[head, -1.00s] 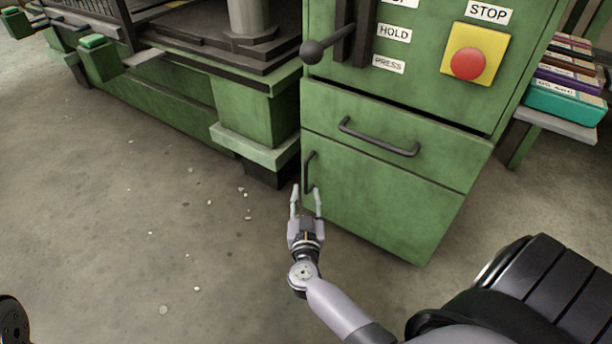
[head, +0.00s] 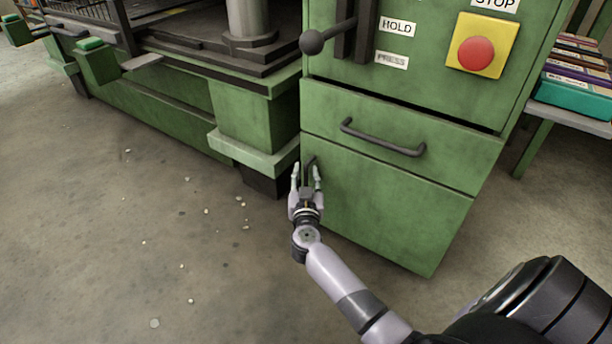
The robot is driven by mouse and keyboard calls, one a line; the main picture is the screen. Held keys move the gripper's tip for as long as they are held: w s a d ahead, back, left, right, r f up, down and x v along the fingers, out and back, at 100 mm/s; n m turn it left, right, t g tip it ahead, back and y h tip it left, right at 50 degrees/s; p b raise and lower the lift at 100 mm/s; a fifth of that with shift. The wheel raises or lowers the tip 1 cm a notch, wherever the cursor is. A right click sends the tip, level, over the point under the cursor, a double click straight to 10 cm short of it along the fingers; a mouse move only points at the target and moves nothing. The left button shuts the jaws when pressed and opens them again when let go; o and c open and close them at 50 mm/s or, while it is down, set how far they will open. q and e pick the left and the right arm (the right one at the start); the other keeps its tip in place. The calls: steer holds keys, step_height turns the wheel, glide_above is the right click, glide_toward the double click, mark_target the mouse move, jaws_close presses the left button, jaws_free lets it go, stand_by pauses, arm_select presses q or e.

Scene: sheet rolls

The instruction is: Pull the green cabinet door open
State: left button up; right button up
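The green cabinet door (head: 395,215) is the lower front panel of the green cabinet, below a drawer. It looks closed. Its dark upright handle (head: 311,165) is at the door's left edge, and its lower part is hidden by my gripper. My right gripper (head: 307,172) is at the handle with its two pale fingers apart, one on each side of it in the picture. I cannot tell whether the fingers touch the handle. My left gripper is not in view.
The green drawer (head: 460,153) above the door has a dark horizontal handle (head: 383,138). A lever with a black knob (head: 313,42) and a red stop button (head: 476,53) are higher up. A green press base (head: 165,115) stands at left. The concrete floor (head: 120,240) in front holds only small scraps.

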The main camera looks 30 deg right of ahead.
jaws_close()
stand_by(0.6)
